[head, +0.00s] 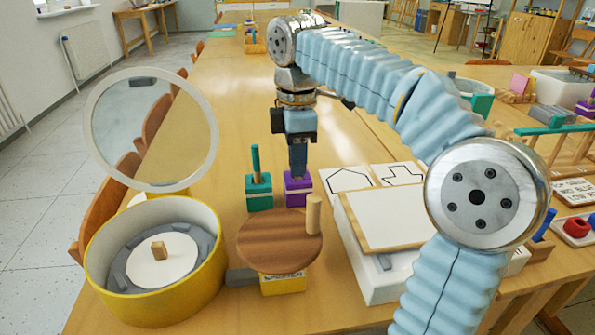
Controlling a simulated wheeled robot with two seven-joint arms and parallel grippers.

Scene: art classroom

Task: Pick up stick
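My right arm comes in from the right, and its gripper (298,168) points straight down over a purple block (298,190). The fingertips are at or just above the top of this block. I see the fingers edge-on, so the gap between them is hidden. Any stick in the purple block is hidden behind the fingers. Just left of it, a green stick (255,159) stands upright in a green block (259,193). My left gripper is not in view.
A round wooden disc (272,243) with an upright wooden peg (313,214) stands in front of the blocks. A yellow round container (110,299) with a raised round lid is at left. White cards and a board-topped white box (379,288) are at right.

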